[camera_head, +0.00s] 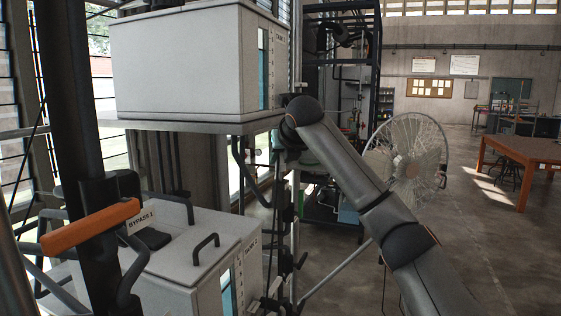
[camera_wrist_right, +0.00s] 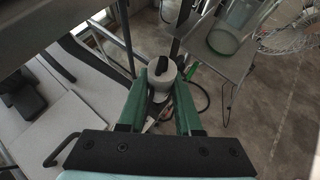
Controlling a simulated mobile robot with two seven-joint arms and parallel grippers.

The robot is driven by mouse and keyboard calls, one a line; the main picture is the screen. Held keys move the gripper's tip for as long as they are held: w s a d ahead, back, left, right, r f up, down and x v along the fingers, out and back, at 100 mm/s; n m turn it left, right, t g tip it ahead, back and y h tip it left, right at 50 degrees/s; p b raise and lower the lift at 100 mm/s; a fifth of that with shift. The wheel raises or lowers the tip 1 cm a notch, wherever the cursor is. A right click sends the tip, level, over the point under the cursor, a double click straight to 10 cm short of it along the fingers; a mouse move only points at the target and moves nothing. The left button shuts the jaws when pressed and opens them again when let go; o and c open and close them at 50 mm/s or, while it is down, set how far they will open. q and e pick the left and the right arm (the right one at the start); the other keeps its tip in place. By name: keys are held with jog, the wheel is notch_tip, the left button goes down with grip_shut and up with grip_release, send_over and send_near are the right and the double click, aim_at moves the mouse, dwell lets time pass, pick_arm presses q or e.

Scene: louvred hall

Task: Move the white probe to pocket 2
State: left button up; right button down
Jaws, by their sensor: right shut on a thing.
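The white probe (camera_wrist_right: 161,76), a white cylinder with a black top, shows in the right wrist view between the green fingers of my right gripper (camera_wrist_right: 162,90). The gripper is shut on it. The probe's lower part is hidden or too dark to make out. In the head view my right arm reaches in from the lower right, and its wrist ends beside the upper tank; the arm hides most of the gripper there, and I cannot make out the probe. My left gripper is not in view. I cannot identify pocket 2 in either view.
A white upper tank (camera_head: 180,62) stands on a metal shelf (camera_head: 200,126), with a lower white tank (camera_head: 188,257) beneath. An orange lever (camera_head: 90,226) sits at the left near a BYPASS 1 label. A glass cylinder (camera_wrist_right: 238,28) stands right of the probe. A wire-guarded fan (camera_head: 410,160) stands beyond.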

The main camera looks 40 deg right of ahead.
jog(key=shift+r, duration=5.95)
jog(key=shift+a+f, duration=0.1)
